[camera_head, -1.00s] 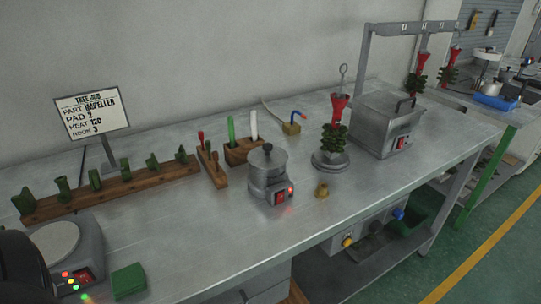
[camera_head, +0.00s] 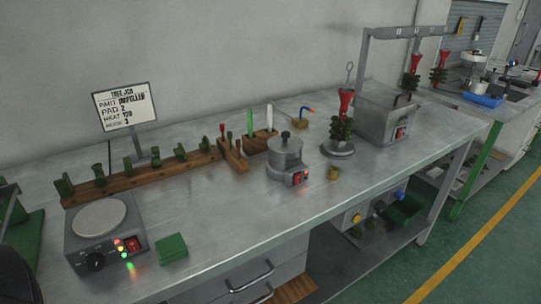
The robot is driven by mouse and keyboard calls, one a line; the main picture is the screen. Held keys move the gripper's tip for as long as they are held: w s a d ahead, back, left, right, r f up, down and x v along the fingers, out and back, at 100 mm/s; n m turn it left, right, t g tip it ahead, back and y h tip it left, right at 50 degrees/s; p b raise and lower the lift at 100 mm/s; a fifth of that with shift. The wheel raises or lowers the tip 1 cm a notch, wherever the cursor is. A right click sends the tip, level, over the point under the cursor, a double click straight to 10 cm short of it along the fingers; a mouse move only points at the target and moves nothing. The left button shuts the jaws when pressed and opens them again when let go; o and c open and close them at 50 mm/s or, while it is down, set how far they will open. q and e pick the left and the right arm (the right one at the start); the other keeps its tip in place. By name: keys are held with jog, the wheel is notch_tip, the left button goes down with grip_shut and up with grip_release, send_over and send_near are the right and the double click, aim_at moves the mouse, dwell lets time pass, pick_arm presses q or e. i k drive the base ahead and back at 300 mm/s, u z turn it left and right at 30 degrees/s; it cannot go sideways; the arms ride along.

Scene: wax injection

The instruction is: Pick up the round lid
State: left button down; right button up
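A round metal lid (camera_head: 285,141) with a dark knob on top sits on a small round metal pot (camera_head: 287,165) near the middle of the workbench. The pot has a red switch and a lit red light on its front. The lid looks level and rests on the pot's rim. Neither of my grippers shows in the head view, so nothing is seen touching the lid.
A hot plate (camera_head: 98,219) and green pad (camera_head: 172,249) stand front left. A wooden rack of green parts (camera_head: 143,184) and a tool block (camera_head: 232,156) stand behind. Bare bench lies before the pot.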

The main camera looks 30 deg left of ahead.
aim_at(285, 143)
jog(key=u, duration=0.15)
jog(key=k, duration=0.1)
jog(key=z, duration=1.65)
jog(key=i, duration=2.15)
jog(key=u, duration=4.15)
